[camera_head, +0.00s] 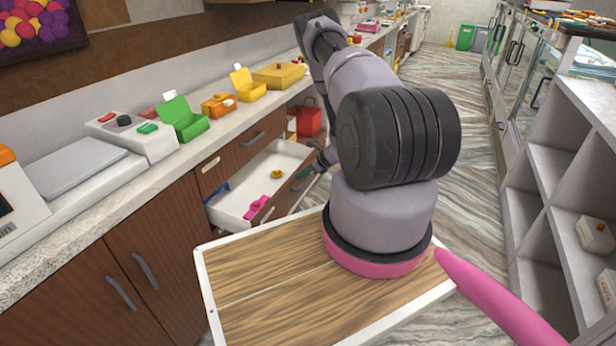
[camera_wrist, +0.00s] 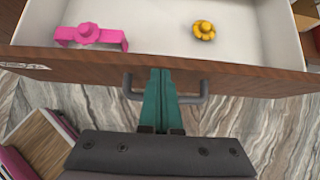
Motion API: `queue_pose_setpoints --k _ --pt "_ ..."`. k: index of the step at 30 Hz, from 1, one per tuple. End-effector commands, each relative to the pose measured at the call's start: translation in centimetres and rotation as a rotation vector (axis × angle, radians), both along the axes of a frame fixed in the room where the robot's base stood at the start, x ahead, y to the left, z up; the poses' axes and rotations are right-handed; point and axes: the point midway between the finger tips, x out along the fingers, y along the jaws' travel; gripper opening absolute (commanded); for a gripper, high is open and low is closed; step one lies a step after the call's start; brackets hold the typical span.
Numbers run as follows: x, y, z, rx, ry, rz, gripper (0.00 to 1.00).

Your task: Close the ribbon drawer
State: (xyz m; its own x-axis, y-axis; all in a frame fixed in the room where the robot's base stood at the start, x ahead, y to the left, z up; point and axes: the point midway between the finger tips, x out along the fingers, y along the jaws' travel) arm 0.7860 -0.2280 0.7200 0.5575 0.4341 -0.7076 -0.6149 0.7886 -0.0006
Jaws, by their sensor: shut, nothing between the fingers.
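The ribbon drawer (camera_head: 235,205) is pulled open from the wooden counter front. Its white tray holds a pink ribbon piece (camera_head: 258,205), a yellow ribbon piece (camera_head: 277,174) and a blue item (camera_head: 216,192) at the left. In the wrist view the wooden drawer front (camera_wrist: 250,82) crosses the picture, with the grey bar handle (camera_wrist: 190,99) below it. My gripper (camera_wrist: 160,72) has its teal fingers shut together, empty, over the middle of the handle and close to the drawer front. I cannot tell whether they touch. In the head view my arm partly hides the drawer's right end.
Colourful open boxes, including a green one (camera_head: 182,118), and a scale (camera_head: 72,168) stand on the counter above. A red bin (camera_head: 307,120) sits beyond the drawer. White shelves (camera_head: 555,190) line the right. The marble floor (camera_head: 480,150) between is clear.

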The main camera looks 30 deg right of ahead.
Motion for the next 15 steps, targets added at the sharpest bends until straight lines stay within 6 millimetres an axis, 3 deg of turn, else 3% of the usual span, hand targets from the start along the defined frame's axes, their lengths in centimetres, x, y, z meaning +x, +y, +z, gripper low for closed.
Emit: queue_pose_setpoints --k 15 --pt "9.8 7.7 0.1 0.001 -0.004 0.003 0.00"
